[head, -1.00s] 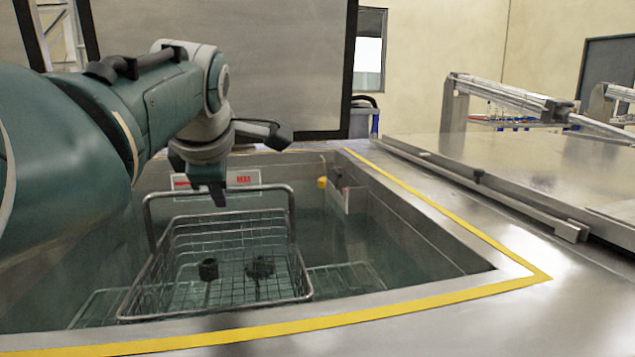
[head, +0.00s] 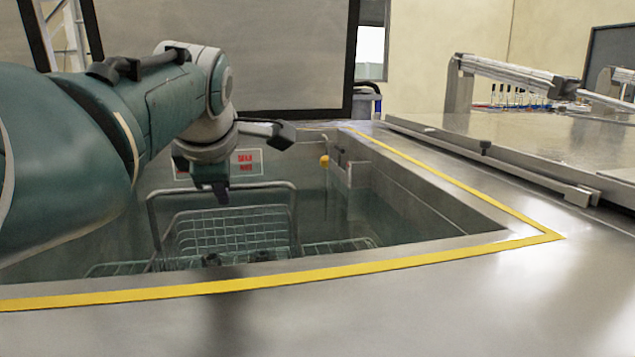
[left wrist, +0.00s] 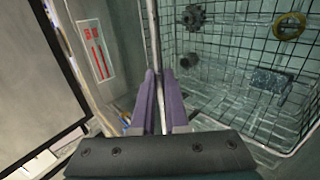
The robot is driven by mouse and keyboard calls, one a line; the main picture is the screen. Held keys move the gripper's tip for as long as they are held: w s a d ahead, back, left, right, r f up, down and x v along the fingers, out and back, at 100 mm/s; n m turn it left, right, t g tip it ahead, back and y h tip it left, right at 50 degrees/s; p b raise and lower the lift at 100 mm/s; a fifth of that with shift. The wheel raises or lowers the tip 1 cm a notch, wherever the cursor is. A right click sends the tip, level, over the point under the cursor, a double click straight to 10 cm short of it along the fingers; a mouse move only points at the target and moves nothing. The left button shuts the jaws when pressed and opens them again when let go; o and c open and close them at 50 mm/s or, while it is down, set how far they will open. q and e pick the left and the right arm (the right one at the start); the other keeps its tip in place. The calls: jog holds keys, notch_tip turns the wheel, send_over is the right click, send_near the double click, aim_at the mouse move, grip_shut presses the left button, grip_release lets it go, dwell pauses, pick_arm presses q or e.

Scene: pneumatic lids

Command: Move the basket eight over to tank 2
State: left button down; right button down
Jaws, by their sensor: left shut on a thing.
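The wire basket (head: 232,232) hangs inside an open, liquid-filled tank (head: 430,205), its lower part hidden by the tank's front edge. Its tall bent-wire handle (head: 294,215) rises toward the rim. My left gripper (head: 222,193) is at the top bar of this handle. In the left wrist view my left gripper (left wrist: 160,105) is shut on the handle bar (left wrist: 155,35), with the purple fingers on either side. That view shows dark round parts (left wrist: 193,17), a brass ring (left wrist: 289,26) and a grey block (left wrist: 271,81) in the basket. My right gripper is not in view.
Yellow tape (head: 400,262) marks the tank's rim. A wire rack (head: 340,245) shows in the tank beside the basket. A sign with red lettering (head: 246,162) is on the far wall. A metal lid (head: 540,150) with a pneumatic cylinder (head: 510,73) lies shut at the right.

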pick_arm(q)
jog(key=shift+w+f+b, duration=0.1)
jog(key=shift+f+b, duration=0.1)
jog(key=shift+b, duration=0.2)
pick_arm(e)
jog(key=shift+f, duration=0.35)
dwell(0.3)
